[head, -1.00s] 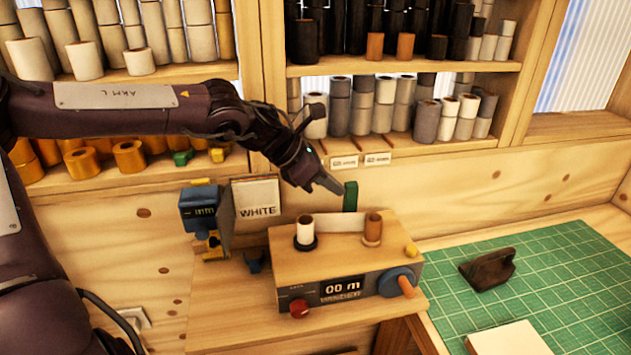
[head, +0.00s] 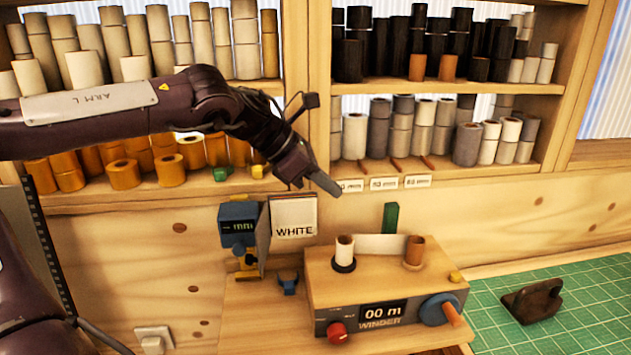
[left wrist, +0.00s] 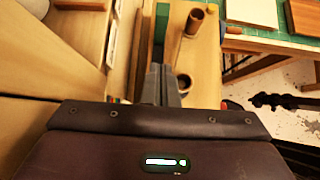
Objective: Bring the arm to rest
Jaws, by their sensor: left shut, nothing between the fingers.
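My left arm reaches in from the left in the head view. Its gripper (head: 326,187) is shut and empty, in the air in front of the shelf labels and above the winder (head: 385,285). In the left wrist view the closed fingertips (left wrist: 160,82) point toward the winder below. The winder carries a white roll (head: 344,250) on its left spindle and a brown core (head: 414,252) on its right, with a pale strip between them. Its display reads 00 m.
A shelf (head: 450,172) of grey, white, black and orange rolls stands behind the arm. A blue gauge (head: 238,225) and a WHITE card (head: 294,218) are left of the winder.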

